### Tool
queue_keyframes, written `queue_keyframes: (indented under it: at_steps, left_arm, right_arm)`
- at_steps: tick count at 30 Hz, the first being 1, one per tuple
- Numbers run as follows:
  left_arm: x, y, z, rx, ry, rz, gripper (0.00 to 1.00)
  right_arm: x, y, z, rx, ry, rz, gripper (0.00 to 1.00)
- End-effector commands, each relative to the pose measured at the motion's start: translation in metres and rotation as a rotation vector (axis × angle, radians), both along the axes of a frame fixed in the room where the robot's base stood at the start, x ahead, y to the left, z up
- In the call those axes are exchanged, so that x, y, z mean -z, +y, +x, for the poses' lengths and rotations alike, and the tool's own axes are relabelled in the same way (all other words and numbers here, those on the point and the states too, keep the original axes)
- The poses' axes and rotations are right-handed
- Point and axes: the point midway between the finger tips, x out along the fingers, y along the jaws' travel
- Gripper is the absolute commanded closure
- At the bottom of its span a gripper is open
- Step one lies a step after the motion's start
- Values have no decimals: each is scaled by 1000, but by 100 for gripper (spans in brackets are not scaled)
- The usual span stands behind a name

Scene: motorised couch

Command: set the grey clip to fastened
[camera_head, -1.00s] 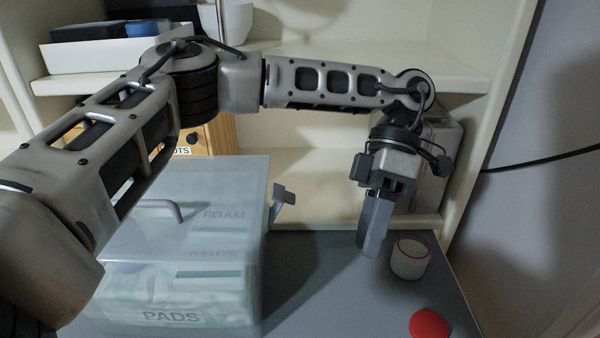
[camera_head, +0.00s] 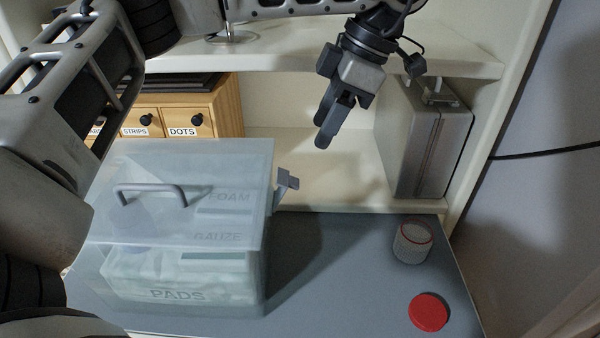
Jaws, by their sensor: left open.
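The grey clip (camera_head: 286,183) sticks out from the upper right side of a translucent lidded box (camera_head: 180,250). It is tilted up and outward, standing away from the box wall. The box lid has a grey handle (camera_head: 151,193) and is down over the box. My left gripper (camera_head: 328,140) hangs above and to the right of the clip, apart from it, with its fingers pointing down. It is open and nothing shows between the fingers. My right gripper is not in view.
A white jar with a red rim (camera_head: 411,243) and a red lid (camera_head: 429,311) stand on the grey surface (camera_head: 340,290) at right. A metal case (camera_head: 432,145) stands on the shelf behind. A wooden drawer unit (camera_head: 226,108) is behind the box.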

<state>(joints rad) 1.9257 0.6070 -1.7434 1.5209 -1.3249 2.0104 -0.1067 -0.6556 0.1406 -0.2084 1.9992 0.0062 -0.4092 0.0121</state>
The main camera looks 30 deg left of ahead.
Motion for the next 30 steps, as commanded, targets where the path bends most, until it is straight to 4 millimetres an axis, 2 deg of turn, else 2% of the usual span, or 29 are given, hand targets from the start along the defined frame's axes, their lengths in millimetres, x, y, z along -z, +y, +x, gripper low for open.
queue_keyframes:
  at_steps: [1, 6, 13, 18, 27, 28, 30]
  left_arm:
    - [14, 4, -3, 1, 6, -3, 55]
    - [48, 16, -11, 0, 6, -3, 55]
    - [82, 28, -19, -1, 4, -1, 55]
    - [92, 32, -21, 0, 0, -1, 55]
    - [94, 32, -22, 0, 0, -1, 55]
    - [94, 32, -22, 0, 0, -1, 57]
    - [94, 32, -22, 0, 0, -1, 77]
  right_arm:
    - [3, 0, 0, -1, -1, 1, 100]
    - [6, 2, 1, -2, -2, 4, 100]
    - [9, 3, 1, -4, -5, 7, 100]
    - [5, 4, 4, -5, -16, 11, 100]
    - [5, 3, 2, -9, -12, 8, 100]
    - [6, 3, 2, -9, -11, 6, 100]
    - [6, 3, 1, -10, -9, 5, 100]
